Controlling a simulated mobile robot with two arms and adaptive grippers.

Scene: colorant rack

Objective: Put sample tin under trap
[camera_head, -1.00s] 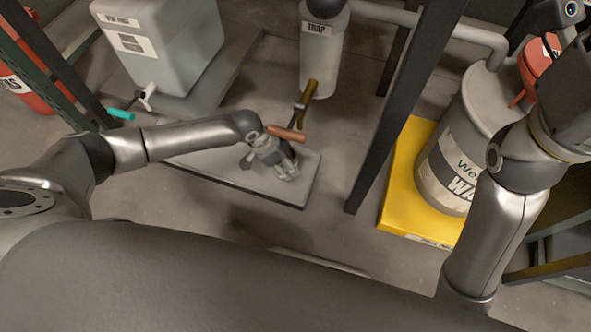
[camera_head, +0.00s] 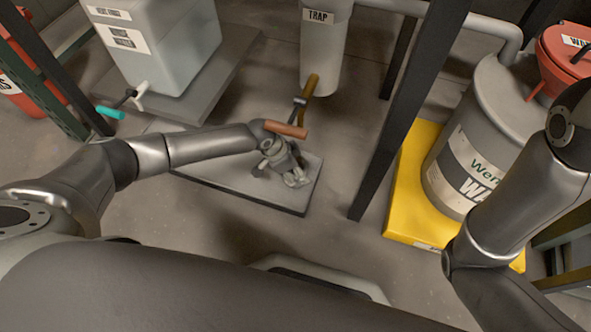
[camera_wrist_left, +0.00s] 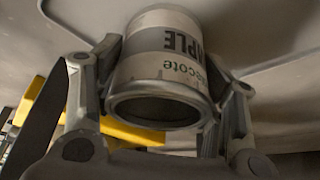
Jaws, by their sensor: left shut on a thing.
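The sample tin (camera_wrist_left: 160,68) is grey and white with a partly visible "SAMPLE" label. It sits between the two fingers of my left gripper (camera_wrist_left: 163,92) in the left wrist view, and they are shut on it. In the head view my left gripper (camera_head: 291,176) is over the right part of a low grey plate (camera_head: 225,188), and the tin is hard to make out behind it. The trap (camera_head: 322,50) is a grey vertical cylinder labelled "TRAP", with a brass outlet (camera_head: 310,86) and a copper-coloured bar (camera_head: 286,130) just above my gripper in the picture. My right gripper is out of view.
A dark post (camera_head: 410,120) stands right of the trap. Beyond it, a grey waste drum (camera_head: 470,150) with a red funnel (camera_head: 565,58) stands on a yellow base (camera_head: 402,205). A pale tank (camera_head: 155,45) with a teal-handled tap (camera_head: 110,112) is at left.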

